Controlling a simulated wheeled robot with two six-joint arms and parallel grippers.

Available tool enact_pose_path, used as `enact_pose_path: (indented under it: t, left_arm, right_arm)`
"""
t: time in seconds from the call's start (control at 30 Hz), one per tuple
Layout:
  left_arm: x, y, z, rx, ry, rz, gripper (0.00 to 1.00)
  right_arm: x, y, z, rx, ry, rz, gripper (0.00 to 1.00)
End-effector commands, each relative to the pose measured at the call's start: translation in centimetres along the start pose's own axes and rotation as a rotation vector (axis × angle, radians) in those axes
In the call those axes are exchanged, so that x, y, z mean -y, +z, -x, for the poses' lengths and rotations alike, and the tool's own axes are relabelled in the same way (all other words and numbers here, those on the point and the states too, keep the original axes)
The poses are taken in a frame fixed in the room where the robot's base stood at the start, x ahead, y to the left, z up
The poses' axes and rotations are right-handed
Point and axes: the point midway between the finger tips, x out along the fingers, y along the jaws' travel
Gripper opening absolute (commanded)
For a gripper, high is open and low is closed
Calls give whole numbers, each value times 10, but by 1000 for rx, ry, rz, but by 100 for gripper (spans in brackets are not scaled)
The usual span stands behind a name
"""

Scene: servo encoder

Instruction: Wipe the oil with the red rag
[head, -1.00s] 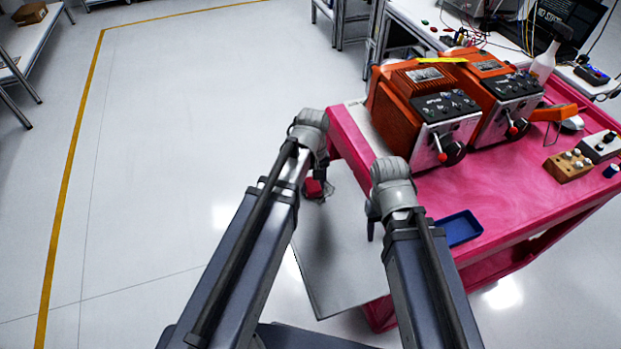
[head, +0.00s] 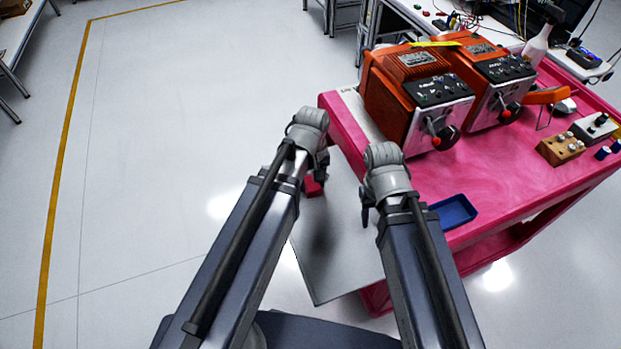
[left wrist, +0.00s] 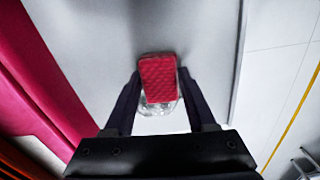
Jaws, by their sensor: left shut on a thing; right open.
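My left gripper (head: 322,168) is shut on the red rag (head: 314,187), over the grey panel (head: 335,255). In the left wrist view the quilted red rag (left wrist: 158,78) sits between the two fingertips. A clear, glossy patch that looks like the oil (left wrist: 163,108) shows at the rag's lower edge, on or just above the grey surface. I cannot tell whether the rag touches the panel. In the head view the patch is not discernible. My right gripper (head: 368,212) is open and empty, over the panel's right side.
The pink cart (head: 500,185) stands to the right, with two orange machines (head: 415,95), a blue tray (head: 453,212) and a wooden block with knobs (head: 560,149) on it. The blue tray is close to my right arm.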

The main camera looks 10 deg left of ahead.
Motion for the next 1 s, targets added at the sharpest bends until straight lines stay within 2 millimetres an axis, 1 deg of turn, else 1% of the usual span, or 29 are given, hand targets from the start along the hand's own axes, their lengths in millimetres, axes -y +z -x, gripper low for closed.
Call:
enact_pose_path:
  t: [0.03,0.1,0.33,0.57,0.83,1.0]
  left_arm:
    - [0,7,0,3,0,-2,12]
    - [0,13,0,3,0,-2,12]
    - [-2,29,1,2,0,-1,12]
    - [-4,29,1,1,0,-1,12]
    - [-20,26,-2,1,1,-1,12]
    - [-24,26,-2,1,3,-1,12]
  right_arm:
    - [0,0,0,0,0,0,50]
    - [0,0,0,0,0,0,50]
    - [0,0,1,0,0,0,50]
    - [0,0,1,0,0,0,50]
    - [0,0,-2,0,0,0,50]
    - [0,0,-2,0,0,0,50]
